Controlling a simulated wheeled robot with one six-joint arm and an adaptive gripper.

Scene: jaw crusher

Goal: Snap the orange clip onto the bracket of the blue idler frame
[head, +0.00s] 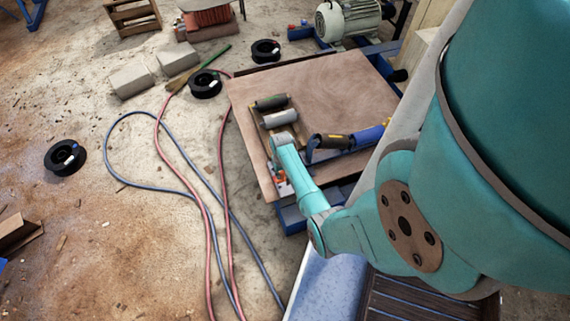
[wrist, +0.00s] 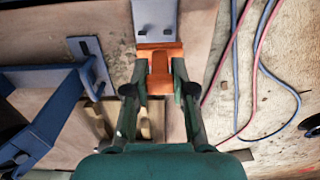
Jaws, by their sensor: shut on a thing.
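In the wrist view my gripper (wrist: 160,88) is shut on the orange clip (wrist: 160,72), with one finger on each side of it. The clip's upper edge meets or overlaps the lower end of a grey metal plate (wrist: 155,20) with a hole; I cannot tell whether it is snapped on. The blue idler frame (wrist: 42,112) is at left, with a second grey slotted plate (wrist: 88,58) against it. I cannot tell which plate is the frame's bracket.
Red and blue hoses (head: 215,210) run over the floor at left. Black spools (head: 205,84) lie beyond. The board's middle is clear.

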